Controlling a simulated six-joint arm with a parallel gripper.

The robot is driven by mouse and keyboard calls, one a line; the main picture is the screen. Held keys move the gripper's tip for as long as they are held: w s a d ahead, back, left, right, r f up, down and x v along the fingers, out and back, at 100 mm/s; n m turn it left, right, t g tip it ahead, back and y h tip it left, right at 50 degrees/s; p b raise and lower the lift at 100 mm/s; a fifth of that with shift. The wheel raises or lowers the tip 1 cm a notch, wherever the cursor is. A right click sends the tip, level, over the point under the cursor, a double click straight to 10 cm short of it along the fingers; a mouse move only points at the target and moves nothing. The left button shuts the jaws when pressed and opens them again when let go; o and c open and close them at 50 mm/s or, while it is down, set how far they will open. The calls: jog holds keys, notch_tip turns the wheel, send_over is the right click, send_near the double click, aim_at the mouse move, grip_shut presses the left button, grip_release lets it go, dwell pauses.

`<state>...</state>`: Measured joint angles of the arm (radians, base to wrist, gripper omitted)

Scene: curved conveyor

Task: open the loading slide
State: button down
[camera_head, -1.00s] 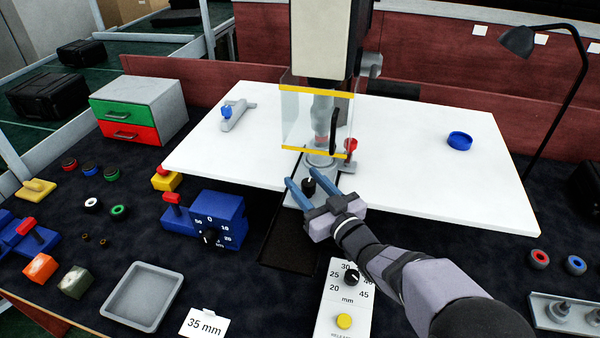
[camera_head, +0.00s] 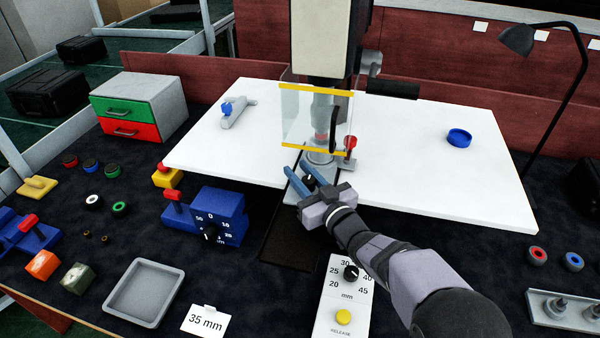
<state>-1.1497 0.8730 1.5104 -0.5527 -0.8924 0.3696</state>
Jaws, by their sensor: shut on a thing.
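The loading slide (camera_head: 290,198) is a grey plate at the foot of the press, with a small black knob (camera_head: 309,181) on top. Its front end shows past the guard, over a dark channel. My gripper (camera_head: 296,168) has blue fingers and comes in from the lower right. Its fingers are shut on the black knob, one on each side. The fingers and the gripper body hide part of the slide.
The clear guard (camera_head: 302,112) with yellow edges stands just behind my gripper. A red-knobbed clamp (camera_head: 350,143) is close on its right. The blue timer box (camera_head: 207,215) lies left, the dial panel (camera_head: 333,318) in front.

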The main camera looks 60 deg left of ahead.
jog(key=shift+s+d+f, duration=0.1)
jog(key=shift+s+d, duration=0.25)
jog(key=shift+s, duration=0.05)
jog(key=s+d+b, duration=0.6)
jog(key=s+d, duration=0.8)
jog(key=shift+s+d, duration=0.25)
jog(key=shift+d, duration=0.05)
jog(key=c, duration=1.4)
grip_release()
jog(key=shift+c, duration=0.2)
